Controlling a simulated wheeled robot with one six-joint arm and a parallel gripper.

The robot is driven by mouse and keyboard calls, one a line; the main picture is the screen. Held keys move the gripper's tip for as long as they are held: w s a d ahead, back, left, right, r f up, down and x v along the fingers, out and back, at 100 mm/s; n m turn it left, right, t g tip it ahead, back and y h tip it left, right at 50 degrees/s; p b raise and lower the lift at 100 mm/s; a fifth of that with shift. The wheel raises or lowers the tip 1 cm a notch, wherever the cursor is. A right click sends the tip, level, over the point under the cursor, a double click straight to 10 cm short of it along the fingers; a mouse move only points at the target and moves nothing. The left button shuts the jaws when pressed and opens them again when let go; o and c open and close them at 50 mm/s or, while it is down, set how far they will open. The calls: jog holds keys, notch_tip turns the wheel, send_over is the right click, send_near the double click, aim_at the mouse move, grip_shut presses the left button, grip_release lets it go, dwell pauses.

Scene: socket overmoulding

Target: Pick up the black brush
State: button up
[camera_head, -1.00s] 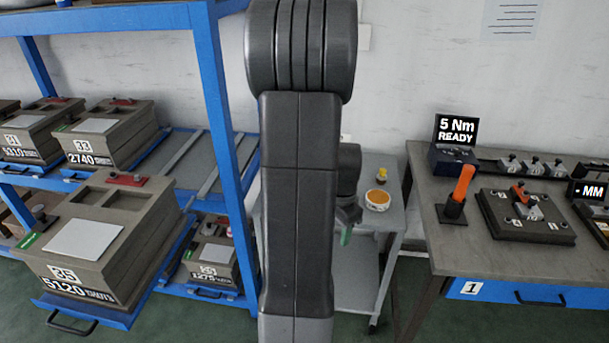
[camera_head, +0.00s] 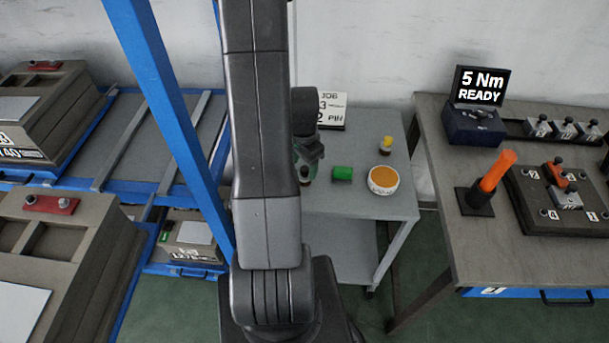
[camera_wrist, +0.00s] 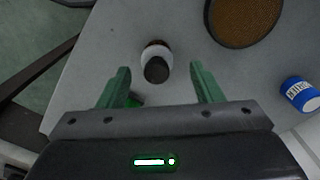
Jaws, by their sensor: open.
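My gripper (camera_wrist: 160,74) is open, with its two green fingers apart above the grey cart top. A small round item with a dark rounded top and a pale and brown collar (camera_wrist: 156,68) lies just beyond the fingertips, in line with the gap. It may be the black brush, but I cannot tell for sure. In the head view my gripper (camera_head: 308,155) is over the left part of the cart, partly hidden by my arm. A small dark item (camera_head: 306,174) shows just below it. A bit of green shows near the left finger in the wrist view.
The cart top (camera_head: 375,125) holds an orange-topped round pot (camera_head: 383,179), a green cylinder (camera_head: 342,173), a yellow-capped bottle (camera_head: 386,146) and a job card (camera_head: 332,108). A blue labelled container (camera_wrist: 300,94) is at the wrist view's right. A blue rack post (camera_head: 170,100) stands left; a workbench (camera_head: 440,190) stands right.

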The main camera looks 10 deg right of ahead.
aim_at(305, 168)
jog(key=shift+s+d+f+p, duration=0.15)
jog(key=shift+f+p, duration=0.15)
jog(key=shift+f, duration=1.9)
jog(key=c, duration=1.1)
jog(key=shift+r, duration=0.1)
jog(key=shift+r+b, duration=0.3)
jog(key=shift+r, duration=4.65)
